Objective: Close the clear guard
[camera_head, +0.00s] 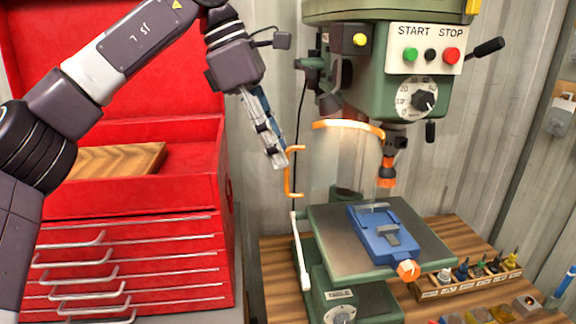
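The clear guard (337,160) is a see-through curved shield on the green drill press (375,85). An orange band (348,124) runs along its top, and an orange bracket-shaped handle (288,180) stands out at its left edge. The guard hangs left of the chuck and orange-tipped tool (387,170), whose front is uncovered in this view. My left gripper (278,161) points downward, its fingertips right beside the upper part of the handle. I cannot tell whether they touch it or how far apart the fingers are. My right gripper is not in view.
A blue vise (383,236) sits on the press table (330,240) below the guard. A red tool chest (135,250) stands on the left. A wooden rack of small tools (470,277) is at the lower right. A corrugated wall stands close behind.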

